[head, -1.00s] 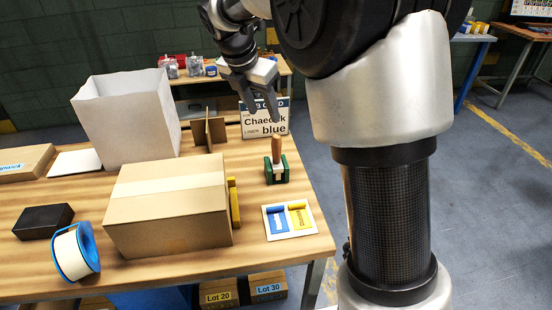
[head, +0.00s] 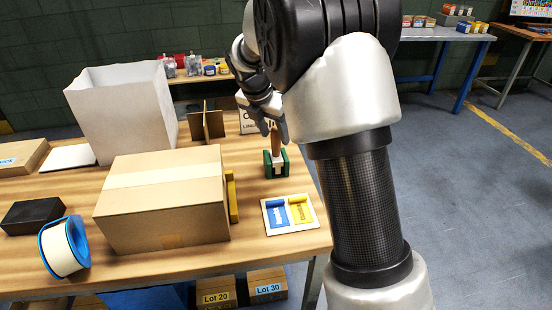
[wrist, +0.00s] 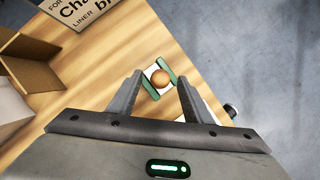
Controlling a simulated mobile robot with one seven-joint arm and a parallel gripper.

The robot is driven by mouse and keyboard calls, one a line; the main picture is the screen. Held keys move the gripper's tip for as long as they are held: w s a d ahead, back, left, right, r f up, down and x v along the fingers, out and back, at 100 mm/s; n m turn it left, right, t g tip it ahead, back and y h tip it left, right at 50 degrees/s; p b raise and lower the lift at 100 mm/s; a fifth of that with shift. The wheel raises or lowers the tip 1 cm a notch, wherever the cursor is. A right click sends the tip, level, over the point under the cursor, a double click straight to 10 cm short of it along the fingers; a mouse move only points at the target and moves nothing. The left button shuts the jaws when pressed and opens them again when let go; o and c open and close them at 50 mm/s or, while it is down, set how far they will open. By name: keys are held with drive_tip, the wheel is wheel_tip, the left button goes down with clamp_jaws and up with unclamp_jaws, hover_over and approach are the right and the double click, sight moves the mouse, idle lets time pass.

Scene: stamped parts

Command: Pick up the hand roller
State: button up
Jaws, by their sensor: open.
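The hand roller, seen by its upright wooden handle (head: 277,143), stands in a green cradle (head: 268,168) near the table's right edge. In the wrist view the round handle top (wrist: 160,78) shows between the green sides of the cradle (wrist: 177,70). My gripper (head: 275,133) is over the hand roller, pointing down, with its fingers open on either side of the handle's upper part. In the wrist view my gripper (wrist: 160,76) has the handle top centred between its fingertips, with gaps on both sides. The roller's lower part is mostly hidden by the cradle.
A large cardboard box (head: 165,205) lies left of the cradle. A card with blue and yellow patches (head: 289,229) lies in front of it. Cardboard dividers (head: 206,124) and a sign (head: 250,122) stand behind. A white bin (head: 118,110) is at the back left.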

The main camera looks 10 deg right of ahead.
sight(276, 139)
drive_tip(key=x, duration=0.3)
drive_tip(key=shift+f+b, duration=0.1)
drive_tip(key=shift+b, duration=0.25)
drive_tip(key=c, duration=1.1)
